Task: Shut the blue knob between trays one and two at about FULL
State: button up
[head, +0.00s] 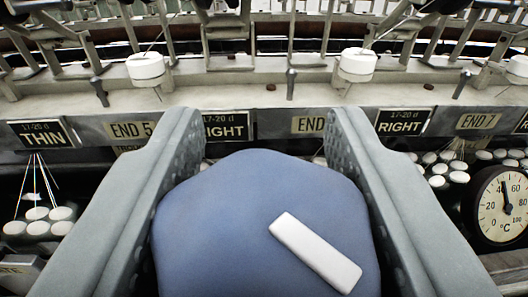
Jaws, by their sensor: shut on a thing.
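The blue knob (225,225) fills the lower middle of the head view, large and close. It is a matte blue, rounded, many-sided knob. A white raised bar (315,252) on its face slants from upper left to lower right. My gripper (265,175) has one grey finger on each side of the knob. Both fingers press against its sides, so the gripper is shut on it. The trays and any FULL mark are hidden or cannot be made out behind the knob and fingers.
A rail with label plates THIN (42,133), END 5 (131,130) and RIGHT (401,121) runs behind. White cocoons (40,213) lie in dark basins on both sides. A round temperature dial (505,205) is at right. White round guides (145,66) stand above.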

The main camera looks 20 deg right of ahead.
jog(key=o, duration=1)
jog(key=shift+c, duration=0.2)
jog(key=shift+s, duration=0.1)
jog(key=v, duration=1.7)
jog(key=shift+a, duration=0.1)
